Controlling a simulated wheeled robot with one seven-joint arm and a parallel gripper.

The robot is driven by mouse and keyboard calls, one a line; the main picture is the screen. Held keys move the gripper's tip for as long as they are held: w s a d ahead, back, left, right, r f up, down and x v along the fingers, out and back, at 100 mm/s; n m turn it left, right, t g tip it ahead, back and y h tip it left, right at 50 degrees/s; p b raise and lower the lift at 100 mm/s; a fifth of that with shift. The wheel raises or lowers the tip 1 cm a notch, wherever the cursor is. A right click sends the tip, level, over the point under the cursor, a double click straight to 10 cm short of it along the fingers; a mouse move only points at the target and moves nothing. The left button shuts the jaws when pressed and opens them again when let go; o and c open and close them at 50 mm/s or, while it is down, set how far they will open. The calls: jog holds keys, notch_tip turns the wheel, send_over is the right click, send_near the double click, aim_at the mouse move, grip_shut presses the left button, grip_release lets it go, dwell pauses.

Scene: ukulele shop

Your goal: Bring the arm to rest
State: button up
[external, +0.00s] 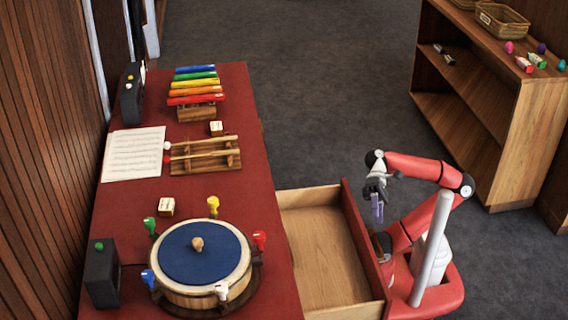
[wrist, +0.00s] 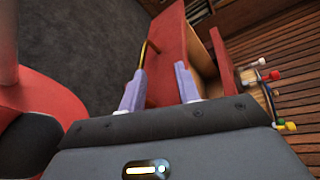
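My gripper (external: 377,212) hangs in the external view over the front edge of the pulled-out drawer, close to its front panel. In the wrist view my gripper (wrist: 162,92) has its two pale purple fingers apart, with nothing between them. My red arm is folded back above my base, at the right of the drawer. The drawer (external: 318,245) stands open from the red table (external: 205,185), and its visible floor is bare. Whether a finger touches the drawer front cannot be told.
A round drum (external: 205,256) with a blue top and coloured pegs stands at the table's near end. A xylophone (external: 196,88), a mallet rack (external: 205,154) and sheet music (external: 133,153) lie farther back. A wooden shelf (external: 490,100) stands behind my arm. Grey floor between is clear.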

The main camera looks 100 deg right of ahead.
jog(key=w+a+r+n+g+h+p, duration=0.1)
jog(key=w+a+r+n+p, duration=0.1)
jog(key=r+p, duration=0.15)
jog(key=w+a+r+n+g+h+p, duration=0.1)
jog(key=a+r+n+p, duration=0.15)
jog(key=r, duration=0.25)
jog(key=w+d+f+n+t+h+p, duration=0.2)
jog(key=w+d+f+n+h+p, duration=0.25)
jog(key=w, duration=0.35)
jog(key=w+d+f+n+t+h+p, duration=0.3)
jog(key=w+d+h+p, duration=0.1)
jog(key=w+h, duration=0.25)
jog(key=s+d+m, duration=0.1)
jog(key=m, duration=0.1)
jog(key=s+d+f+m+h, duration=0.1)
jog(key=d, duration=0.1)
jog(key=shift+d+f+m+g, duration=0.1)
jog(key=shift+f+m+g, duration=0.1)
jog(key=shift+m+g, duration=0.2)
jog(key=shift+s+d+f+m, duration=0.1)
jog(key=shift+s+d+m, duration=0.05)
jog(key=shift+s+m, duration=0.15)
